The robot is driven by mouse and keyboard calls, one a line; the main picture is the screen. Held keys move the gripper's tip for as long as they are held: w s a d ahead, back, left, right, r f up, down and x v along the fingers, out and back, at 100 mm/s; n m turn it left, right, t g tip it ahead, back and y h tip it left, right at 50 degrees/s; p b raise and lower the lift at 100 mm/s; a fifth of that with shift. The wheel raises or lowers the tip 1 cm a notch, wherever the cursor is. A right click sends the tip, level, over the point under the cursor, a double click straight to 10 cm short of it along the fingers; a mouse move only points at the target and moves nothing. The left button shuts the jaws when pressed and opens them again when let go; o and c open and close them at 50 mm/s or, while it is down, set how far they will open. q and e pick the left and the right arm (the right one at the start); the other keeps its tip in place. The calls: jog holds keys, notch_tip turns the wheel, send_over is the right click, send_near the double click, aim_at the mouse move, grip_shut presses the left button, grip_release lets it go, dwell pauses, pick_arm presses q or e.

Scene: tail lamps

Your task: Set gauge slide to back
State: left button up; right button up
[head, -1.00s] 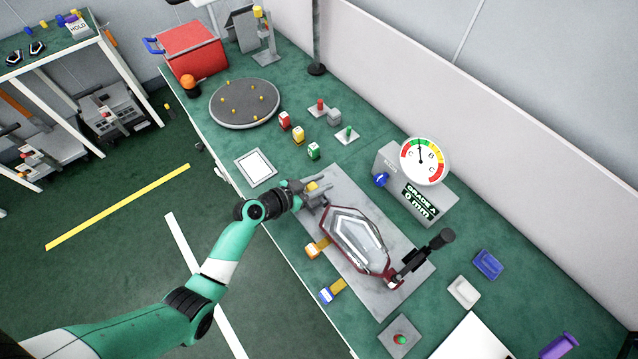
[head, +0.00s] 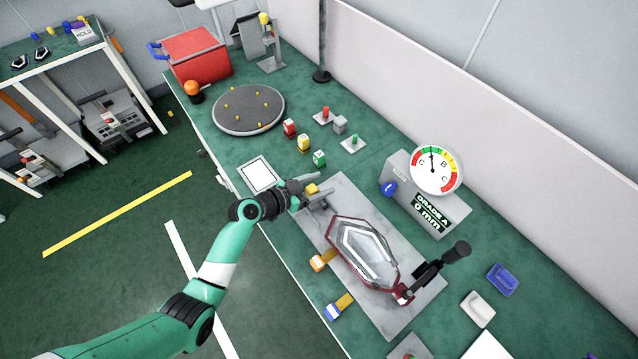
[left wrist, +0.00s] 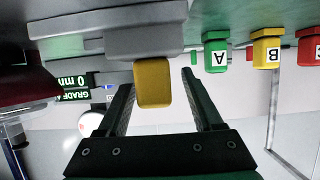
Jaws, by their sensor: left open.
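The gauge slide appears to be the grey block with a yellow knob (head: 312,188) at the far end of the grey fixture plate (head: 343,188). The knob also shows in the left wrist view (left wrist: 155,83), below its grey body. My left gripper (head: 309,193) is open at this block. In the left wrist view its two fingers (left wrist: 160,100) stand on either side of the knob, with visible gaps; contact cannot be told. A red-rimmed clear tail lamp (head: 365,252) lies on the plate beside the gripper. My right gripper is not in view.
A dial gauge (head: 436,170) stands on a grey box reading "GRADE A 0 mm" behind the plate. Orange (head: 322,260) and blue-and-yellow (head: 338,307) clamps sit at the front edge. A black-handled lever (head: 440,265) is at the right. Lettered blocks (head: 319,158) stand beyond the gripper.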

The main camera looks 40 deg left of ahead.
pick_arm(q)
jog(key=p+v, duration=0.2)
jog(key=v, duration=0.6)
jog(key=shift+p, duration=0.4)
jog(key=p+v, duration=0.2)
jog(key=v, duration=0.1)
jog(key=shift+s+p, duration=0.35)
jog(key=shift+p, duration=0.05)
